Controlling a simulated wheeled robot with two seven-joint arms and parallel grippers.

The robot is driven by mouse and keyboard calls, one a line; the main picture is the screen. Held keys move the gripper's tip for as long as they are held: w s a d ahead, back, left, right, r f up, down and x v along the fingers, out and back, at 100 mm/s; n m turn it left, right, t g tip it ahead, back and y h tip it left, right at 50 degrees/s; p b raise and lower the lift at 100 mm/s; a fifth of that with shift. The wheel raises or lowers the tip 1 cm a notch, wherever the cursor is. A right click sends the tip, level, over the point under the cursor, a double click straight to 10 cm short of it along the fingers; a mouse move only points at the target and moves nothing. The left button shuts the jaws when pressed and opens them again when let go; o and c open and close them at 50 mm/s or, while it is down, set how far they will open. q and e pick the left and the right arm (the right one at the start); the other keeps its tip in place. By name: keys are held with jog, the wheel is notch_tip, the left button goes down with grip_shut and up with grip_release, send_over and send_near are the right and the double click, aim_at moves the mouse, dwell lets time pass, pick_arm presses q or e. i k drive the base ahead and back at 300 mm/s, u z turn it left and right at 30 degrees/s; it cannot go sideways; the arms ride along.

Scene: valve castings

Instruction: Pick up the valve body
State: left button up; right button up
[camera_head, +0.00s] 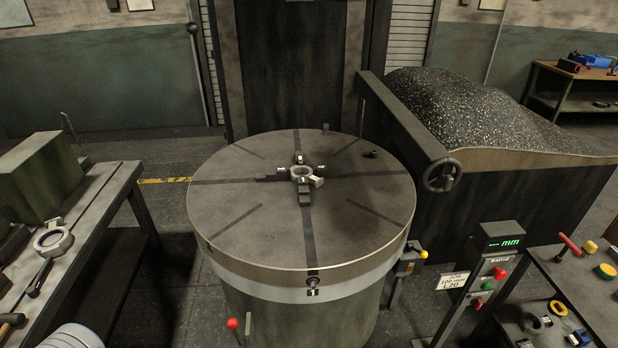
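The other is a small pale ring (306,176) at the centre of the round machine table (240,200), among dark jaw-like blocks. I cannot tell whether those blocks grip it.
The left bench (112,185) also carries a green block (40,175) and a dark-handled tool (40,277). A control post (498,240) and a cluttered table (590,290) stand at front right. Floor shows between bench and machine.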

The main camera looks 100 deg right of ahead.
aim_at(318, 182)
jog(key=z, duration=1.9)
